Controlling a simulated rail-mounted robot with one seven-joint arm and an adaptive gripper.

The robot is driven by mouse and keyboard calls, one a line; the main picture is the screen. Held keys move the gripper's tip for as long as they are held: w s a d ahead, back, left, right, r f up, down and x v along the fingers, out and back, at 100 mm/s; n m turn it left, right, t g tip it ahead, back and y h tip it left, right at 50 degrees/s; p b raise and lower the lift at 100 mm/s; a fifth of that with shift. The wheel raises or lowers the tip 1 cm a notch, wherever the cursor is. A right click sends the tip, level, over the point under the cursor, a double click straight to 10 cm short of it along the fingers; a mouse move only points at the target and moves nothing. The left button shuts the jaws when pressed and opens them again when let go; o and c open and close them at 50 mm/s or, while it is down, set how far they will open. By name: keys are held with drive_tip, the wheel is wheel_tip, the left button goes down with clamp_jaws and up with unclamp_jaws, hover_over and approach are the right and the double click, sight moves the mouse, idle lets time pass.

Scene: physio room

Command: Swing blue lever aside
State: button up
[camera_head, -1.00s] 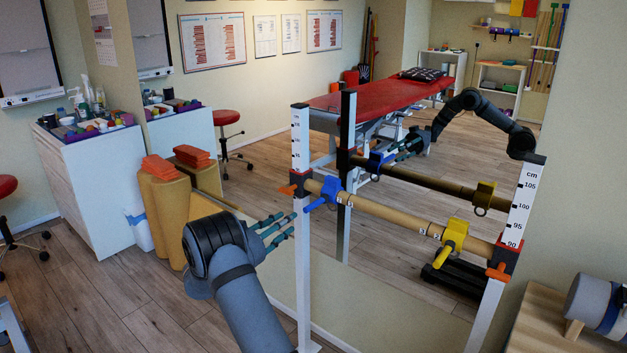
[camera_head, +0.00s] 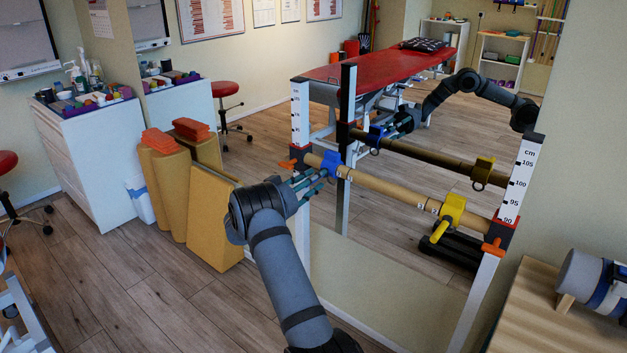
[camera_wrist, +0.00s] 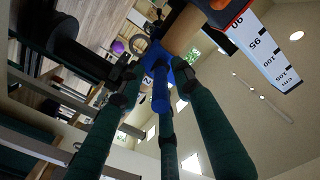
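The blue lever (camera_head: 331,163) is on the left part of a wooden bar (camera_head: 385,187); its collar goes around the bar. My gripper (camera_head: 312,180) is at the lever, and its green fingers partly hide the handle in the head view. In the wrist view the blue lever (camera_wrist: 159,88) points toward the camera, between the spread fingers of my gripper (camera_wrist: 155,95). The fingers stand apart around the handle; whether any touches it I cannot tell.
A yellow lever (camera_head: 447,215) hangs farther right on the bar. Orange levers sit at the left post (camera_head: 300,115) and right post (camera_head: 520,180). A mirror (camera_head: 390,270) behind reflects the bar and my arm. A wooden bench (camera_head: 550,310) stands at the right.

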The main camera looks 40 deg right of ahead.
drive_tip(key=c, duration=0.8)
